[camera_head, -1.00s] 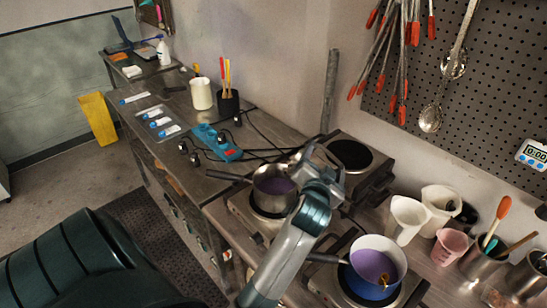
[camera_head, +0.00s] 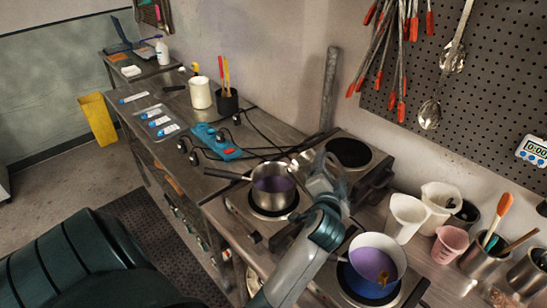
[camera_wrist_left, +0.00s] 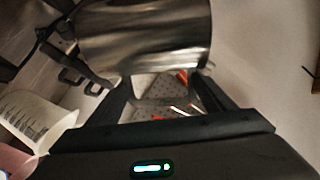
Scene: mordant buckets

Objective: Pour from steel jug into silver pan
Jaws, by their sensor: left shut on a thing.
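The silver pan (camera_head: 257,199) stands on the left front hot plate and holds purple liquid. Its dark handle points left. My left gripper (camera_head: 318,178) is just right of the pan's rim, shut on the steel jug. The jug (camera_wrist_left: 145,38) fills the upper part of the left wrist view, a shiny cylinder between the fingers. In the head view the jug is small, blurred and partly hidden by the gripper, so its tilt and contents are unclear. No stream shows between jug and pan. My right gripper is out of view.
A blue pot (camera_head: 352,284) with purple liquid stands close right of my left arm. White jugs (camera_head: 405,216) and a pink cup (camera_head: 449,245) stand further right. A bare hot plate (camera_head: 350,153) is behind. A teal power strip (camera_head: 216,142) and cables lie left.

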